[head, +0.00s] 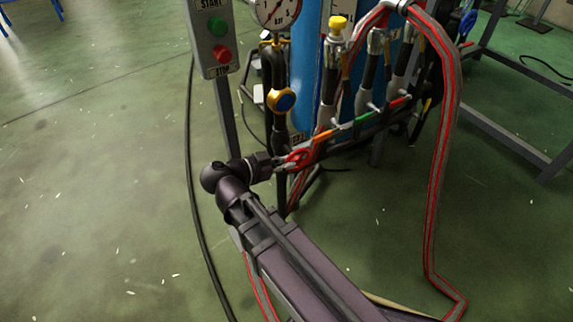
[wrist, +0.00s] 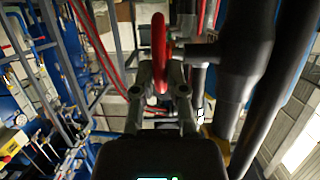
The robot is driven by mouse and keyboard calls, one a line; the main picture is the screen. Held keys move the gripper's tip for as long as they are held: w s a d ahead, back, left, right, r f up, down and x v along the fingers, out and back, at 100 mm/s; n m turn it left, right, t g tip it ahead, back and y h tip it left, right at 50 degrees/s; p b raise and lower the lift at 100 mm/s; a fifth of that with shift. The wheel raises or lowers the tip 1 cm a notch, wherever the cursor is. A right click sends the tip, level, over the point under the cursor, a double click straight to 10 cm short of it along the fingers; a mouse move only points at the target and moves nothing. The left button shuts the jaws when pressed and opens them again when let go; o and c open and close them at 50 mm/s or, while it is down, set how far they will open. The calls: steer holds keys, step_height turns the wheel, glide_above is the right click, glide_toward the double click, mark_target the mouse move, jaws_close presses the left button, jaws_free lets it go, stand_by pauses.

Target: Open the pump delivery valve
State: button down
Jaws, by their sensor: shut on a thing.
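A red handwheel (head: 298,156) sits low on the dark piping, below the pressure gauge. In the wrist view the red handwheel (wrist: 159,50) appears nearly edge-on, joined to a dark stem that runs right to a thick dark pipe (wrist: 243,70). My gripper (head: 284,162) reaches it from the left in the head view. In the wrist view my gripper (wrist: 161,88) has a finger on each side of the wheel's lower rim and is shut on it. The fingertips partly hide the rim. I cannot tell how far the wheel is turned.
A start/stop button box (head: 213,40) stands on a post at the left. A gauge (head: 279,12), a yellow-and-blue valve (head: 282,99) and a blue tank (head: 306,65) rise behind the wheel. Red-striped hoses (head: 446,130) hang at the right. The green floor at the left is open.

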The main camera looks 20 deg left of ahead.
steer(key=shift+d, duration=0.15)
steer(key=c, duration=0.7)
jaws_free()
